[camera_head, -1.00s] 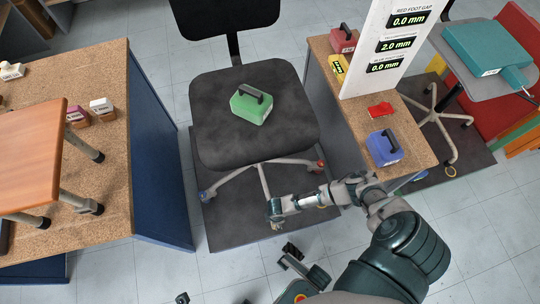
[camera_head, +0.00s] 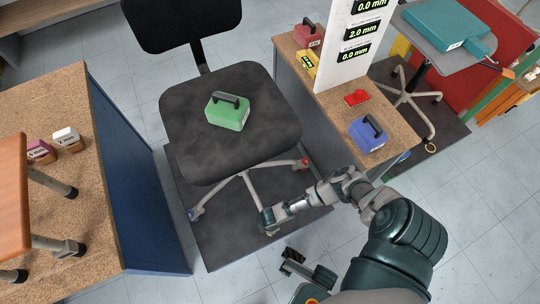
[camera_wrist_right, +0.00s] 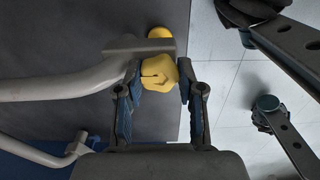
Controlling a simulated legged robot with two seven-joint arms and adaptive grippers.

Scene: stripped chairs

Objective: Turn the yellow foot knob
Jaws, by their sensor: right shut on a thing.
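The yellow foot knob (camera_wrist_right: 158,74) is a faceted yellow piece with a slot, at the end of a grey chair leg (camera_wrist_right: 60,82) in the right wrist view. My right gripper (camera_wrist_right: 156,90) has its blue-padded fingers on either side of it and is shut on it. In the head view my right gripper (camera_head: 268,222) is at the front foot of the black chair (camera_head: 232,125), and the knob is hidden there. A display board (camera_head: 352,45) shows 0.0, 2.0 and 0.0 mm. My left gripper is not in view.
A green weight (camera_head: 227,115) sits on the chair seat. The chair stands on a dark mat (camera_head: 235,250) between a left cork-topped bench (camera_head: 85,215) and a right one (camera_head: 400,135). The right one holds a blue weight (camera_head: 366,136) and a red piece (camera_head: 356,98).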

